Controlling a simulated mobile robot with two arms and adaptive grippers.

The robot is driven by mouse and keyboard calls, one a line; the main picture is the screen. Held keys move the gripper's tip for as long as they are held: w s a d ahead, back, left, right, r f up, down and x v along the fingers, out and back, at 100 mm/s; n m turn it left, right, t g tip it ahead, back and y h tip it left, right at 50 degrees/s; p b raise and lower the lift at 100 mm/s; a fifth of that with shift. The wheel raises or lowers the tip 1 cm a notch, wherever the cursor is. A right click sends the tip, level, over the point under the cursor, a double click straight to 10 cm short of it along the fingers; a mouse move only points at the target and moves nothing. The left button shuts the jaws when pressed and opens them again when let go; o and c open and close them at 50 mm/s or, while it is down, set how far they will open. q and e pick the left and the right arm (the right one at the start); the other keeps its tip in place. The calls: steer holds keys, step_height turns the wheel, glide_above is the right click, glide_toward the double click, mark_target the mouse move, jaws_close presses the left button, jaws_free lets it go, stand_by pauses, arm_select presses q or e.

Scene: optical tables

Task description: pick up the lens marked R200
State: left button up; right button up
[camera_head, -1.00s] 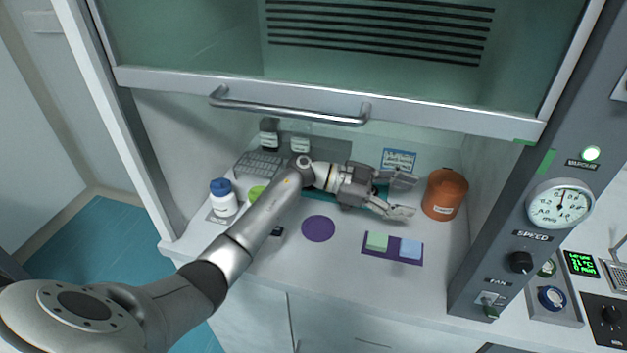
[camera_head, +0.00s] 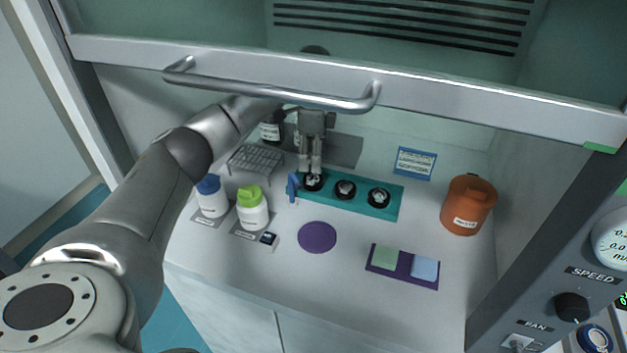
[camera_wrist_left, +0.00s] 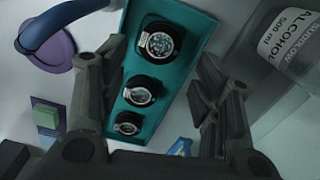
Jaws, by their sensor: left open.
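A teal tray (camera_head: 362,205) holds three round black-rimmed lenses in a row: left lens (camera_head: 313,182), middle lens (camera_head: 345,190) and right lens (camera_head: 379,198). The markings are too small to read, so I cannot tell which is R200. My left gripper (camera_head: 311,170) points down at the left lens, its open fingers partly covering it. My right gripper is out of view.
A blue curved item (camera_head: 293,188) stands at the tray's left end. An alcohol bottle (camera_wrist_left: 292,45) is close to one finger. An orange jar (camera_head: 468,205), white bottles (camera_head: 252,208), a wire rack (camera_head: 256,160) and a purple disc (camera_head: 317,237) surround the tray. The sash handle (camera_head: 270,95) crosses above my arm.

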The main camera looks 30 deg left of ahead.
mark_target(313, 178)
arm_select(q)
steer(key=shift+f, duration=0.95)
step_height(313, 178, down, 4)
steer(key=shift+f+p, duration=0.1)
steer(key=shift+p, duration=0.65)
steer(key=shift+f, duration=0.55)
steer(key=c, duration=0.8)
